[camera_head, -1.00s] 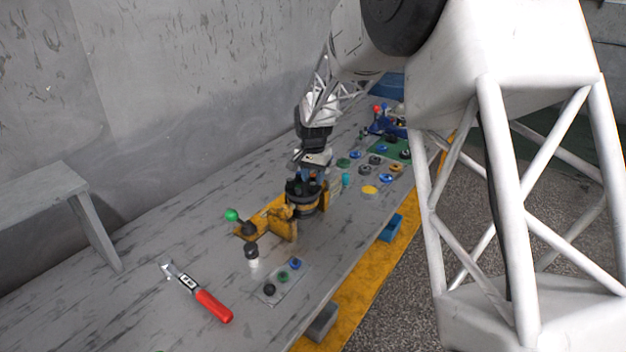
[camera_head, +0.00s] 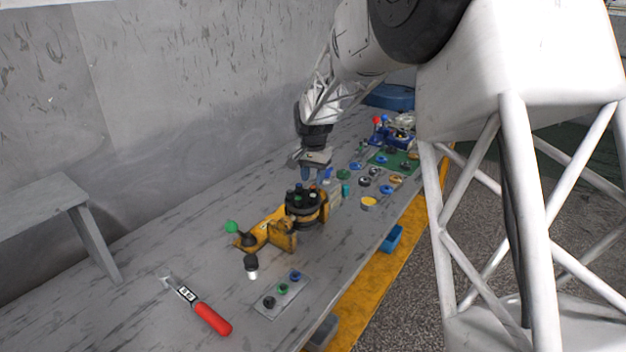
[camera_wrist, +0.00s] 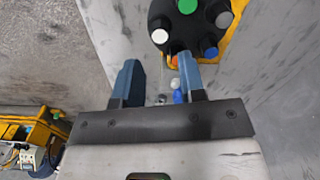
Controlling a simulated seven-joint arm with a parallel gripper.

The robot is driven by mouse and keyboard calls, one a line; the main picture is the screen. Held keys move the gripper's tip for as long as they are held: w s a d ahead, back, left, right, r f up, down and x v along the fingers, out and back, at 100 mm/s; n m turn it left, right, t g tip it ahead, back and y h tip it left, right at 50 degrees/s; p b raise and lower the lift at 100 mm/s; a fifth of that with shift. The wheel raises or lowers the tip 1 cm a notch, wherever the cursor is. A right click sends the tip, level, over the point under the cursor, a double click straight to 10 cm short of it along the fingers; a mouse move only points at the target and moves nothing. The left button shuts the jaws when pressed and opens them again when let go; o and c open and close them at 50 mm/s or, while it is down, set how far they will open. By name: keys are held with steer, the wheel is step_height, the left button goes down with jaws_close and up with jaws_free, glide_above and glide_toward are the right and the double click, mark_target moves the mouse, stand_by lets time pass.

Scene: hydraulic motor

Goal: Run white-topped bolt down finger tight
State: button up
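The dark round motor (camera_head: 305,208) sits in a yellow fixture (camera_head: 282,238) on the bench, with several coloured bolt tops on its upper face. In the wrist view, a white-topped bolt (camera_wrist: 160,36) stands near the motor's rim, beside orange, blue (camera_wrist: 210,51), light grey (camera_wrist: 224,19) and green (camera_wrist: 187,6) tops. How deep the white-topped bolt sits cannot be told. My gripper (camera_wrist: 157,62) is open and empty, its two blue fingers apart. In the head view, my gripper (camera_head: 314,176) hangs just above and behind the motor, clear of the bolts.
A red-handled wrench (camera_head: 205,313), a black-and-white cylinder (camera_head: 251,266) and a plate with coloured pieces (camera_head: 283,297) lie at the front. A green-knobbed lever (camera_head: 233,227) sticks out left of the motor. Several coloured discs and a green mat (camera_head: 404,165) lie behind.

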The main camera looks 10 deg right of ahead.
steer(key=shift+r, duration=0.65)
steer(key=shift+s+r, duration=0.3)
steer(key=shift+s, duration=0.1)
steer(key=s+d+r+n, duration=0.1)
steer(key=s+r, duration=0.2)
steer(key=s, duration=0.5)
steer(key=s+d+r+n+t, duration=0.1)
steer(key=s+r, duration=0.3)
steer(key=s, duration=0.4)
steer(key=s+r+n, duration=0.1)
steer(key=s+r, duration=0.2)
steer(key=s, duration=0.5)
steer(key=s+f+n, duration=0.1)
steer(key=s, duration=1)
steer(key=s+d+f+n+t, duration=0.1)
steer(key=s+n, duration=0.1)
steer(key=s, duration=1)
steer(key=shift+s+d+f+t, duration=0.15)
steer(key=shift+d+f+t, duration=0.15)
steer(key=shift+f, duration=0.05)
